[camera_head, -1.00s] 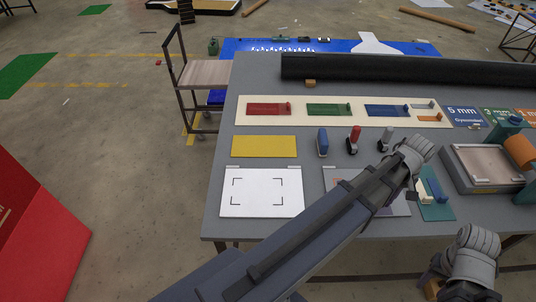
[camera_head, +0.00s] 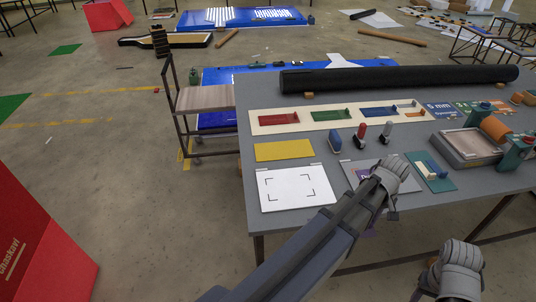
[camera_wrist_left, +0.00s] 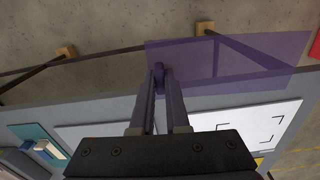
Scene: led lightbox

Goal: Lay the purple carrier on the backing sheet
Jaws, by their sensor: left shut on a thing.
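The purple carrier (camera_wrist_left: 225,62) is a thin see-through sheet. In the left wrist view my left gripper (camera_wrist_left: 161,82) is shut on it at its near left part. The carrier hangs over the table's front edge, with floor and table frame showing through it. A white sheet with black corner marks, seemingly the backing sheet (camera_head: 292,188), lies flat at the table's left front; it also shows in the left wrist view (camera_wrist_left: 265,124). The carrier is apart from it. In the head view my left arm hides most of the carrier and the fingers.
A yellow sheet (camera_head: 284,151) lies behind the white sheet. Several small upright tools, including a blue one (camera_head: 335,142), stand behind the left wrist. A long black roll (camera_head: 400,79) lies at the back.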

